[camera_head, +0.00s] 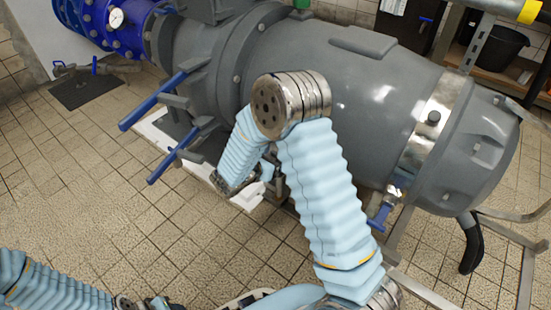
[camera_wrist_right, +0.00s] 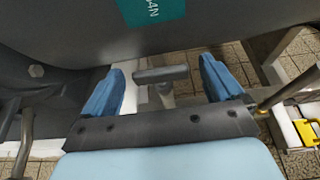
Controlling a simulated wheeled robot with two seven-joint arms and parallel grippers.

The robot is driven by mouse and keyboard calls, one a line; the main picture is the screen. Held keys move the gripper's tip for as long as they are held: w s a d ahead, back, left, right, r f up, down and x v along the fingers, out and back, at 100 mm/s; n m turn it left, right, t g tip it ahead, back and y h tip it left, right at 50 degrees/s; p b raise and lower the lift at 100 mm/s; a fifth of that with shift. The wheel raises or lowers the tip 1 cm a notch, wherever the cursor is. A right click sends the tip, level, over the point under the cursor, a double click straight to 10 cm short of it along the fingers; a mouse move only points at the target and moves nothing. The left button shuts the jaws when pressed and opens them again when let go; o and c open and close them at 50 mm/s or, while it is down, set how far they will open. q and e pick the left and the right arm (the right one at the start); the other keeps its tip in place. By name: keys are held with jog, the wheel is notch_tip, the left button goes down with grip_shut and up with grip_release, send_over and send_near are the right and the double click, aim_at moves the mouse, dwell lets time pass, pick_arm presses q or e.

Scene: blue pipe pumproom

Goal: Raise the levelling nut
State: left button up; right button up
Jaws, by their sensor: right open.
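In the right wrist view a short grey crossbar (camera_wrist_right: 160,75) on a pale stem sits under the big grey pump body. I take it to be the levelling nut, but its shape is partly cut off by the gripper mount. My right gripper (camera_wrist_right: 162,85) is open, with one blue finger on each side of the crossbar and visible gaps to both. In the head view my right forearm folds down beside the pump, and the nut is hidden behind it. My left arm shows at the bottom left of the head view, its fingers out of view.
The large grey pump body (camera_head: 345,90) fills the upper middle. Blue levers (camera_head: 152,102) stick out at its left, and a small blue-handled valve (camera_head: 380,215) hangs below right. A metal frame (camera_head: 525,275) stands at the right.

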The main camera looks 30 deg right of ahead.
jog(key=c, duration=1)
jog(key=shift+c, duration=0.2)
